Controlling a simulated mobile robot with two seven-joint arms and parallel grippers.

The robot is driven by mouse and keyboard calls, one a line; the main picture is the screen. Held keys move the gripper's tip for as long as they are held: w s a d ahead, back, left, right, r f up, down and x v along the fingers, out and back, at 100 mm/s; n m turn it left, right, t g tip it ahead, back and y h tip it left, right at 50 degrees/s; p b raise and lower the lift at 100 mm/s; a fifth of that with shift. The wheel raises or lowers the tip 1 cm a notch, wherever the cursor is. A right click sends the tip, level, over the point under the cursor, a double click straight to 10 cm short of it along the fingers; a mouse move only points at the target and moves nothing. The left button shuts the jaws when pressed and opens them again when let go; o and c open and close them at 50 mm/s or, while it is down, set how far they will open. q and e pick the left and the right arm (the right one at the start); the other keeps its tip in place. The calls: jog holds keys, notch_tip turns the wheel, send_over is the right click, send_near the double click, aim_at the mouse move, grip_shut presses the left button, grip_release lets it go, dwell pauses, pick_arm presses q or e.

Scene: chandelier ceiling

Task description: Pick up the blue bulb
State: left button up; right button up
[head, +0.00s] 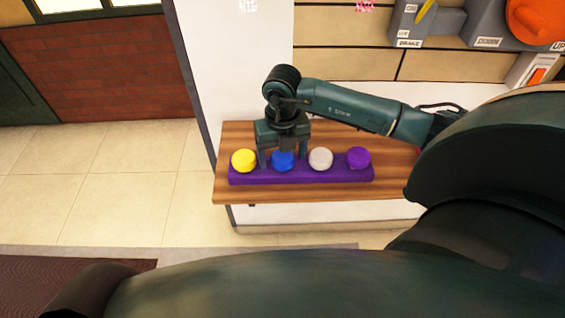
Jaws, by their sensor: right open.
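The blue bulb (283,162) sits in a purple rack (300,176) on a wooden shelf, between a yellow bulb (244,160) and a white bulb (321,158). A purple bulb (358,157) is at the right end of the row. My right gripper (282,160) points down over the blue bulb, with one finger to its left and one to its right. The gripper is open. Its body hides the top back part of the blue bulb, and I cannot tell whether the fingers touch it. My left gripper is not in view.
The wooden shelf (395,182) has bare room right of the rack and along its front edge. A white wall (215,60) stands behind it at left. A grey control panel with an orange knob (535,20) is at the upper right.

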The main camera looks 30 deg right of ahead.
jog(key=c, duration=1.1)
jog(key=shift+o, duration=0.2)
jog(key=shift+r, duration=0.15)
